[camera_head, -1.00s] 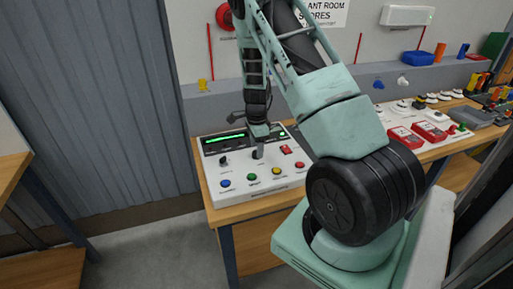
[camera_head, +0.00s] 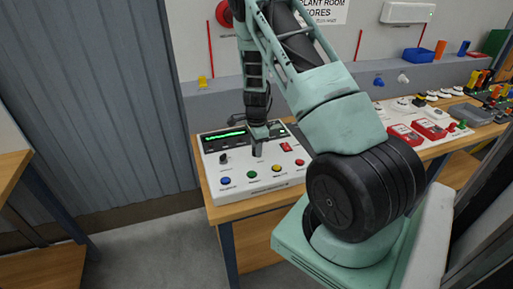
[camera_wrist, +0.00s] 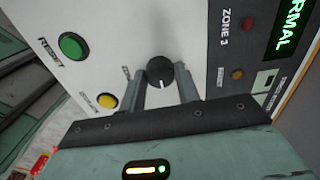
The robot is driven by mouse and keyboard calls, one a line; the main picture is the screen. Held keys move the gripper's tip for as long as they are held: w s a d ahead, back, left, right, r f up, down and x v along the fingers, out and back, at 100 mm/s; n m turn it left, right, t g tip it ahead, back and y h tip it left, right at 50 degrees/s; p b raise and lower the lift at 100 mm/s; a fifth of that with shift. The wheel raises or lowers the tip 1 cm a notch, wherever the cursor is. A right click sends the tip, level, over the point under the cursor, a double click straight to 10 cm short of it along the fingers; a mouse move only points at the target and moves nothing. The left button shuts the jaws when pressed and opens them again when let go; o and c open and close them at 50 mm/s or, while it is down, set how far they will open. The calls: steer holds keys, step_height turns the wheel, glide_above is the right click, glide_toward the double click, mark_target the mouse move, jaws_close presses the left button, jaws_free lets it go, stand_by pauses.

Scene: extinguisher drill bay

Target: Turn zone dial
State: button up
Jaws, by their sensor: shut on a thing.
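The zone dial is a round black knob (camera_wrist: 158,72) with a white pointer line, on the white front of the alarm panel (camera_head: 240,185). In the wrist view it sits between the two fingertips of my gripper (camera_wrist: 162,88), and its white line points toward the gripper body. My gripper is shut on it. In the head view my gripper (camera_head: 258,142) comes down onto the panel from above, and the dial is small and partly hidden by the fingers. The panel's green display (camera_head: 224,134) also shows in the wrist view (camera_wrist: 291,30), reading "NORMAL", beside a "ZONE 3" label.
A second black knob (camera_head: 223,158) stands left of the gripper. Blue (camera_head: 225,181), green (camera_head: 252,174), yellow (camera_head: 277,170) and red (camera_head: 300,163) buttons line the panel's front. Red boxes (camera_head: 430,129) and white detectors stand on the bench to the right.

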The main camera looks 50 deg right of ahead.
steer(key=n+b, duration=0.2)
steer(key=n, duration=0.2)
steer(key=shift+f, duration=0.1)
steer(key=n+b, duration=0.2)
steer(key=n, duration=0.2)
steer(key=shift+n, duration=0.3)
steer(key=n+b, duration=0.2)
steer(key=n, duration=0.2)
steer(key=shift+n, duration=0.3)
steer(key=shift+n+b, duration=0.55)
steer(key=shift+n, duration=1.65)
steer(key=o, duration=1)
step_height(320, 180, up, 18)
steer(key=shift+f+b, duration=0.15)
steer(key=shift+b, duration=1.1)
